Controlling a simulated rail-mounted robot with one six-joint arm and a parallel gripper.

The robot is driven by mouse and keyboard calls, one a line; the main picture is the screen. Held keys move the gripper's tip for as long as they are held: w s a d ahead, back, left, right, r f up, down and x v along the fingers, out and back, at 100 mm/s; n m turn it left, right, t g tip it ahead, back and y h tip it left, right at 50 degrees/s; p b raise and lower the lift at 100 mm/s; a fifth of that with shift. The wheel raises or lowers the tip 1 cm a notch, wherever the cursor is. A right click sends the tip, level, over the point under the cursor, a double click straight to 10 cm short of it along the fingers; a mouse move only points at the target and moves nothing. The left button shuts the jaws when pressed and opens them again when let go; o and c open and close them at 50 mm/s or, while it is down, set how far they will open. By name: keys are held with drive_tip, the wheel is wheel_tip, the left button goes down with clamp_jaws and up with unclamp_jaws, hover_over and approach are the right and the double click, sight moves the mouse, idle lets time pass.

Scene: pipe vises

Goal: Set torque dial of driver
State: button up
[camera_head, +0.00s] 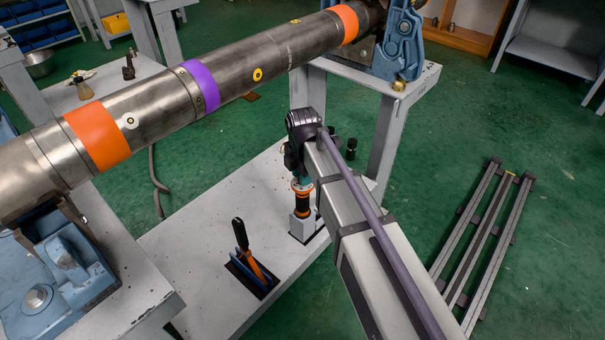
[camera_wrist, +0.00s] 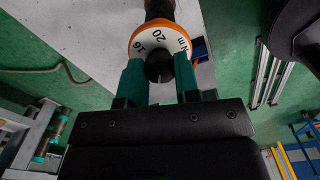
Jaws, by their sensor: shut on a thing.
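The torque driver (camera_head: 303,205) stands upright in a light grey holder (camera_head: 304,228) on the low white table. It has a black grip and an orange ring at its top. In the wrist view its dial (camera_wrist: 148,42) shows a white face with an orange rim and the marks 16, 20 and Nm. My gripper (camera_wrist: 158,68) has its two green fingers closed on the dark knob at the dial's centre. In the head view my gripper (camera_head: 299,180) is at the driver's top, partly hidden by my arm. A dial pointer cannot be made out.
A large pipe (camera_head: 232,88) with orange and purple bands crosses above, held in blue vises (camera_head: 398,45). Metal rails (camera_head: 483,235) lie on the green floor at the right.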

drive_tip(key=o, duration=0.9)
drive_tip(key=shift+o, duration=0.2)
wheel_tip(320, 180, up, 11)
drive_tip(key=p, duration=1)
drive_tip(key=shift+p, duration=0.4)
drive_tip(key=shift+w+f, duration=0.1)
